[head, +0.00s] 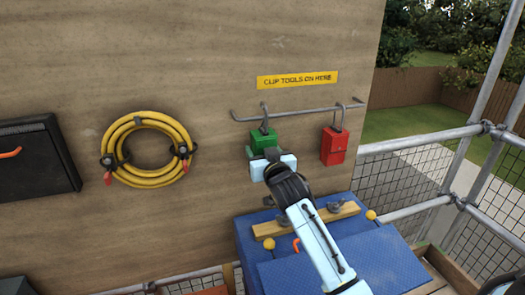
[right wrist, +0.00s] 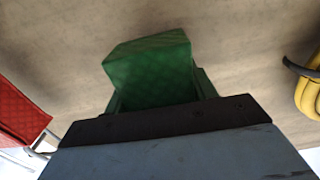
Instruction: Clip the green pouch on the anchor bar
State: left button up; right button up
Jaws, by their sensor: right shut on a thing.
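The green pouch (head: 264,138) is upright just below the left part of the anchor bar (head: 290,113). The grey clip on its top overlaps the bar in the head view; I cannot tell whether it is around the bar or in front of it. My right gripper (head: 268,158) is shut on the lower part of the pouch. In the right wrist view the pouch (right wrist: 148,70) stands up beyond the gripper's dark edge, and its lower part is hidden. My left gripper is not in view.
A red pouch (head: 334,146) hangs by its clip from the bar's right part. A yellow sign (head: 297,80) is above the bar. A coiled yellow hose (head: 148,117) and a black case (head: 35,160) are at the left. A blue box (head: 250,232) stands below.

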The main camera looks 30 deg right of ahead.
dwell(0.5)
jog(key=shift+f, duration=0.55)
jog(key=shift+f+b, duration=0.3)
jog(key=shift+f, duration=0.1)
jog(key=o, duration=1.3)
jog(key=shift+o, duration=0.2)
jog(key=shift+f, duration=0.1)
jog(key=shift+s, duration=0.2)
